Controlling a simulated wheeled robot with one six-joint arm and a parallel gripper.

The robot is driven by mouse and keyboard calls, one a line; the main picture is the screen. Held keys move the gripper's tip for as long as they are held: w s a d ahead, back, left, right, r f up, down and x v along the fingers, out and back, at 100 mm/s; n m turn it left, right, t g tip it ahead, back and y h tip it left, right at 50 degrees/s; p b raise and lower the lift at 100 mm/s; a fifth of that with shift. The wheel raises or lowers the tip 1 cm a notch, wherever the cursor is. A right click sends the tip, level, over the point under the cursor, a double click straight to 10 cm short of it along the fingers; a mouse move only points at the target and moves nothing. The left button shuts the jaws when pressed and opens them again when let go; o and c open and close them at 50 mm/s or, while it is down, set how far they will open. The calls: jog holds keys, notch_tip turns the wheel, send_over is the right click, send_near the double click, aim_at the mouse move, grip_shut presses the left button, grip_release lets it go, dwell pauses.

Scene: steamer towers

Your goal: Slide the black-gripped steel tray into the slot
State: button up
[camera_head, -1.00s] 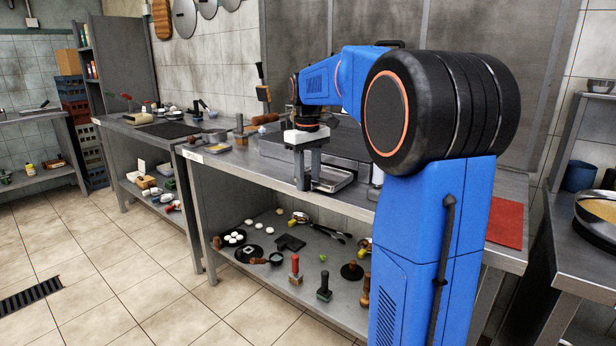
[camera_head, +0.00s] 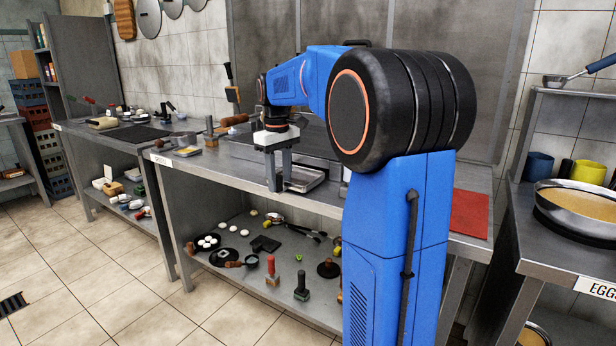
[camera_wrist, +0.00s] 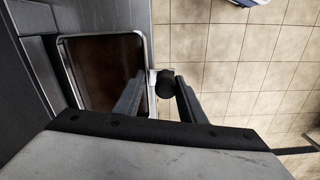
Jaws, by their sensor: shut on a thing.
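The steel tray (camera_head: 304,183) lies level at the front edge of the steel counter, beside my gripper (camera_head: 279,183). The wrist view shows its bright rim (camera_wrist: 100,35) and brownish inside. Its black grip (camera_wrist: 166,85) sticks out on the right side, between the fingers of my gripper (camera_wrist: 160,92). My gripper points down and is shut on the grip. A low steel unit (camera_head: 308,138) stands on the counter behind the tray. The slot's opening cannot be made out in either view.
A red mat (camera_head: 469,212) lies on the counter's right end. The lower shelf (camera_head: 240,278) holds several stamps, pans and white rounds. Another counter with a large pan (camera_head: 583,205) stands at the right. Tiled floor (camera_head: 95,265) is clear in front.

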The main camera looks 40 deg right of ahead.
aim_at(295, 181)
jog(key=shift+f, duration=0.25)
dwell(0.5)
jog(key=shift+w+d, duration=0.15)
jog(key=shift+d, duration=0.25)
dwell(0.5)
jog(key=shift+w+d, duration=0.1)
jog(key=shift+d, duration=0.2)
jog(key=shift+w+d, duration=0.15)
jog(key=shift+d, duration=0.2)
jog(key=shift+w+d, duration=0.25)
jog(key=shift+d, duration=0.4)
jog(key=shift+w+d, duration=0.1)
jog(key=shift+d, duration=0.2)
jog(key=shift+w+d, duration=0.1)
jog(key=shift+d, duration=0.2)
jog(key=shift+w+d, duration=0.2)
jog(key=shift+d, duration=0.35)
jog(key=shift+w+d, duration=0.2)
jog(key=shift+d, duration=0.35)
jog(key=shift+w+d, duration=0.1)
jog(key=shift+d, duration=0.2)
